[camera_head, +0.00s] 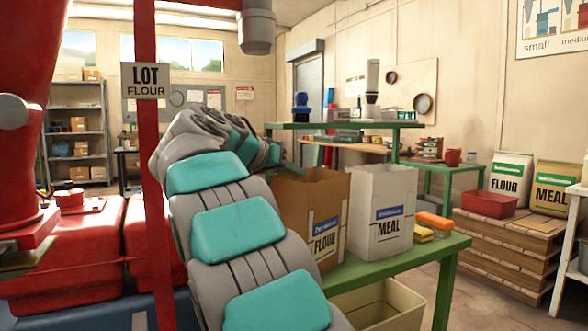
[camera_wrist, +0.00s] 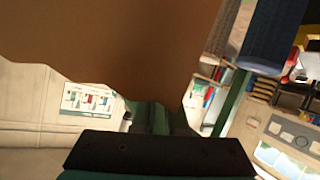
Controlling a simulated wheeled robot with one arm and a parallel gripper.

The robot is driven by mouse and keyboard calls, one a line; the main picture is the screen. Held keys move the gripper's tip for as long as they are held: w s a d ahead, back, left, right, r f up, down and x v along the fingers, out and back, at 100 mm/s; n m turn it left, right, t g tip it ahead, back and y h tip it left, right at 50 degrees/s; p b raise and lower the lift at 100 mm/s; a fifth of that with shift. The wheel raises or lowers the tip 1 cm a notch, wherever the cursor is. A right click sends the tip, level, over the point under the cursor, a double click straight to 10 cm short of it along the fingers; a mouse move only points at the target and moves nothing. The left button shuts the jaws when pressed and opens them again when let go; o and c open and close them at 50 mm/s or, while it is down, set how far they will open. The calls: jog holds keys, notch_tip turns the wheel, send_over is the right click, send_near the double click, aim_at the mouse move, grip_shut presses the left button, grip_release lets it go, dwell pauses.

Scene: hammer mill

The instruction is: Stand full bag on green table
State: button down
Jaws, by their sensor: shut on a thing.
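A brown paper bag with a FLOUR label (camera_head: 326,232) is upright at the left end of the green table (camera_head: 400,258). My arm hides its left side and lower part, so I cannot tell if its base touches the table. Its top looks open; its contents are hidden. In the wrist view a brown bag surface (camera_wrist: 120,45) fills the upper left, close to the camera. My gripper (camera_wrist: 160,118) is shut on the brown bag, at its edge. In the head view the fingers are hidden behind my arm.
A white MEAL bag (camera_head: 381,215) stands close to the brown bag's right. Orange and yellow blocks (camera_head: 433,222) lie at the table's right end. A cream bin (camera_head: 385,305) is below. A red post with a LOT FLOUR sign (camera_head: 146,80) stands left of my arm.

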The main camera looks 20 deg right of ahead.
jog(key=c, duration=1)
grip_release()
jog(key=v, duration=1.2)
jog(key=shift+f, duration=0.1)
